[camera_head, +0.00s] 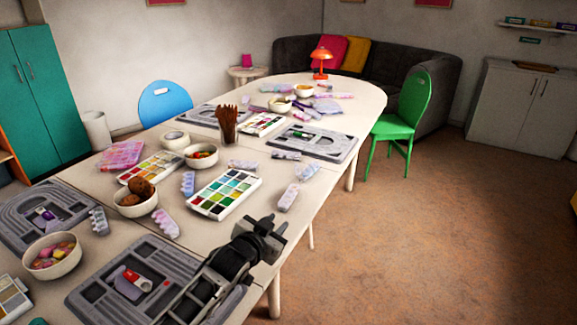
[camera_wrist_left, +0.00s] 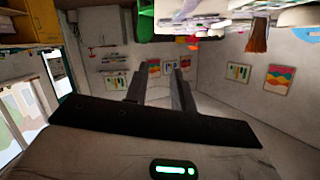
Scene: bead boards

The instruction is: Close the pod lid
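Several small clear flip-top pods in strips lie on the long table, among them one pod strip (camera_head: 165,223) beside the bowl of brown balls, another (camera_head: 189,183) left of the paint palette, and another (camera_head: 289,197) near the table's right edge. Which pod lid is open is too small to tell. My left gripper (camera_head: 273,229) is above the table's right edge, below and left of that last strip, and apart from it. In the left wrist view its two fingers (camera_wrist_left: 159,88) are spread with nothing between them. My right gripper is not in view.
A grey bead board (camera_head: 75,296) with a red and white piece lies at the front, partly behind my arm. Bowls, paint palettes (camera_head: 224,212) and a brush cup (camera_head: 228,136) crowd the table. A green chair (camera_head: 405,105) stands at right; the floor (camera_head: 430,240) there is clear.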

